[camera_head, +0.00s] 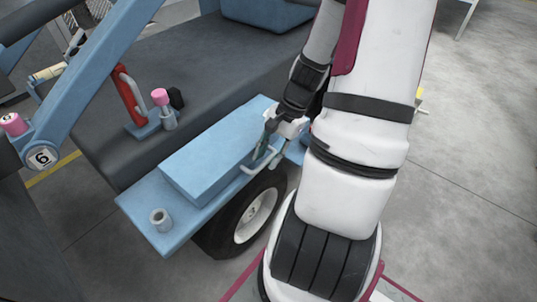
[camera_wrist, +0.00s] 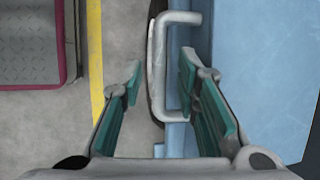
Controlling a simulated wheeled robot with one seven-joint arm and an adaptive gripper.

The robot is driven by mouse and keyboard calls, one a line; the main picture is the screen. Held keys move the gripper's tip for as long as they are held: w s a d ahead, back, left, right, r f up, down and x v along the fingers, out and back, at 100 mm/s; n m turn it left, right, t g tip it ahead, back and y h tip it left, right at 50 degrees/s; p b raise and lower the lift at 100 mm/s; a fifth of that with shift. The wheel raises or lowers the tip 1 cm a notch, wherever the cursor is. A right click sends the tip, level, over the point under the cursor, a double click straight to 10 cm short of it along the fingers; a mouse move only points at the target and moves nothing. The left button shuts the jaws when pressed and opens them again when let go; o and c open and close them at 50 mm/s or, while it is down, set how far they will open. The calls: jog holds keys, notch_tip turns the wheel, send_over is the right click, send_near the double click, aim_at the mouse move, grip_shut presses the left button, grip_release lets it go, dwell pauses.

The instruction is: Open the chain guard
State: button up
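The chain guard (camera_head: 213,152) looks like the long light-blue box cover above the wheel. It is closed down on the blue ledge. Its pale U-shaped handle (camera_head: 262,161) sticks out from the side facing my arm. In the wrist view the handle (camera_wrist: 157,65) stands out from the blue panel (camera_wrist: 255,70). My gripper (camera_wrist: 160,78) is open, with its green-padded fingers on either side of the handle's bar. The right finger is on the panel side of the bar and the left finger is outside it, with a gap. In the head view my gripper (camera_head: 267,148) is at the handle, partly hidden by my arm.
A black tyre (camera_head: 257,212) sits below the guard. A grey ring-shaped fitting (camera_head: 161,219) stands on the ledge's near end. A red lever (camera_head: 130,95) and a pink-topped fitting (camera_head: 162,108) are behind. Open concrete floor (camera_head: 475,150) lies to the right.

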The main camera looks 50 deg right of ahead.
grip_shut()
jog(key=shift+r, duration=0.1)
